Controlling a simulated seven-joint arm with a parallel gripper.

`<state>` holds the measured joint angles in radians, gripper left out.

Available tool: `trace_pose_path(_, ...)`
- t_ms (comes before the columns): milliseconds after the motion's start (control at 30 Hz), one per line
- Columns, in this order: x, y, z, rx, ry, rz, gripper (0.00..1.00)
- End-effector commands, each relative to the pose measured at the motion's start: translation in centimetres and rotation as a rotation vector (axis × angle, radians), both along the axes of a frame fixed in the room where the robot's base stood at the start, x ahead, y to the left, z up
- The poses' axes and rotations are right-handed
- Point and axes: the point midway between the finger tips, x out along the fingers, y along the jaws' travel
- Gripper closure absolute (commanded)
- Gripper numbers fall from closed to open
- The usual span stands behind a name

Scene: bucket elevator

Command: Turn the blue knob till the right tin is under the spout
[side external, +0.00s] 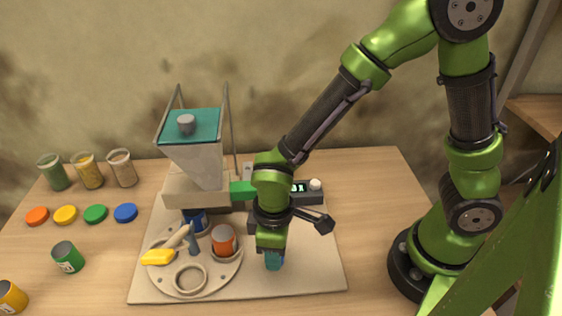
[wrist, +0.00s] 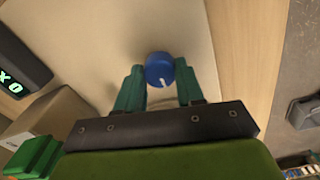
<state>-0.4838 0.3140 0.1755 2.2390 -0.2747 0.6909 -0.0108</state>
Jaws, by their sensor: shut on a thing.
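The blue knob (wrist: 159,69) sits between the two green fingers of my gripper (wrist: 160,85) in the wrist view. A white pointer line on the knob points toward the gripper. In the side external view my gripper (side external: 273,258) is down at the board's right part and mostly hides the knob. The round turntable (side external: 217,268) holds a blue tin (side external: 195,221) at the back, by the hopper's base, and an orange tin (side external: 224,240) at the right. Its front ring (side external: 190,279) is empty. The spout is hidden, so I cannot tell what is exactly under it.
The hopper (side external: 195,160) stands behind the turntable. A yellow-handled lever (side external: 158,256) is at its left. A green tin (side external: 67,257), a yellow tin (side external: 11,298), coloured lids (side external: 95,214) and filled jars (side external: 88,171) stand left. A display box (side external: 304,191) is behind my gripper.

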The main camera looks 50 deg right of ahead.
Motion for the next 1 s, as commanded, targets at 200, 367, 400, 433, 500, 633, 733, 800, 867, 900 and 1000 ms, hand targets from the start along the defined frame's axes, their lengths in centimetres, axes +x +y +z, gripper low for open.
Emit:
trace_pose_path(200, 0.0, 0.0, 0.1, -0.001, 0.001, -0.003, 0.93)
trace_pose_path(367, 0.0, 0.0, 0.1, -0.001, 0.001, -0.003, 0.46)
trace_pose_path(400, 0.0, 0.0, 0.1, -0.001, 0.001, -0.003, 0.4)
trace_pose_path(433, 0.0, 0.0, 0.1, -0.001, 0.001, -0.003, 0.37)
trace_pose_path(500, 0.0, 0.0, 0.0, -0.001, 0.001, -0.003, 0.37)
trace_pose_path(633, 0.0, 0.0, 0.0, 0.0, 0.0, -0.003, 0.37)
trace_pose_path(733, 0.0, 0.0, 0.2, 0.0, 0.0, -0.003, 0.37)
trace_pose_path(800, 0.1, 0.0, 0.7, 0.002, -0.003, -0.003, 0.37)
trace_pose_path(867, 0.1, 0.0, 1.4, 0.002, -0.003, -0.004, 0.37)
trace_pose_path(900, 0.1, 0.0, 2.1, 0.002, -0.006, -0.003, 0.37)
trace_pose_path(1000, 0.2, 0.0, 4.2, 0.003, -0.007, -0.004, 0.37)
